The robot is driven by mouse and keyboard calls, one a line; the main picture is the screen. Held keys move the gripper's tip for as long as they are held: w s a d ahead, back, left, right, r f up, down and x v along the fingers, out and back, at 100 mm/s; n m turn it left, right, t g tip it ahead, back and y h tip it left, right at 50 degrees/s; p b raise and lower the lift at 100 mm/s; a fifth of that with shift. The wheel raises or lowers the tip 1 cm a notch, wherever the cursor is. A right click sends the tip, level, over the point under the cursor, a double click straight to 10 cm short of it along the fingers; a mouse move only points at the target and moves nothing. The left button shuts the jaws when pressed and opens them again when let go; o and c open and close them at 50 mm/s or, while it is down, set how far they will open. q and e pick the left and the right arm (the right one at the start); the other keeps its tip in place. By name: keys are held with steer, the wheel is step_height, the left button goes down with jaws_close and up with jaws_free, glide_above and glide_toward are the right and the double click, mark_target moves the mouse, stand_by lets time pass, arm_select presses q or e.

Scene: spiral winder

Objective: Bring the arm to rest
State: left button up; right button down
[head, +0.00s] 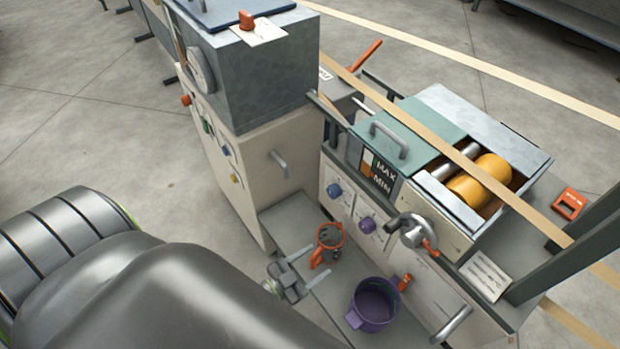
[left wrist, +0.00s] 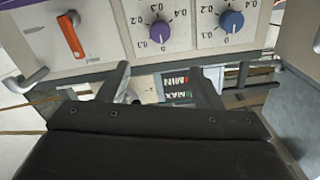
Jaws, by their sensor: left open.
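My left arm (head: 150,290) comes in from the lower left and fills much of that corner in the head view. My left gripper (head: 308,264) is open, over the grey ledge at the foot of the machine. Nothing shows held between its fingers. In the left wrist view, the two dark fingers (left wrist: 178,78) stand well apart, with the machine front beyond them. My right gripper is in neither view.
An orange-rimmed holder (head: 330,238) is just right of the gripper. A purple bucket (head: 374,313) stands further right. The machine front carries knobs (head: 366,224), a crank (head: 416,232) and handles (head: 280,163). Open floor (head: 90,130) lies left.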

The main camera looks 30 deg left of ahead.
arm_select(q)
steer(key=shift+s+a, duration=0.1)
steer(key=shift+s, duration=0.15)
stand_by(0.4)
steer(key=s+a+f+n+g+y, duration=0.3)
steer(key=s+a+f+g, duration=0.15)
steer(key=f, duration=0.45)
steer(key=s+a+f+n+g+y, duration=0.25)
steer(key=s+f+y, duration=0.2)
steer(key=f, duration=0.45)
steer(key=s+a+f+n+g, duration=0.1)
steer(key=s+f+g, duration=0.3)
steer(key=s, duration=0.5)
steer(key=s+a+f+n+g, duration=0.1)
steer(key=s+f+g, duration=0.3)
steer(key=s, duration=0.5)
steer(key=shift+s+a+f+g, duration=0.25)
steer(key=shift+s+f+g, duration=0.15)
steer(key=shift+f, duration=0.1)
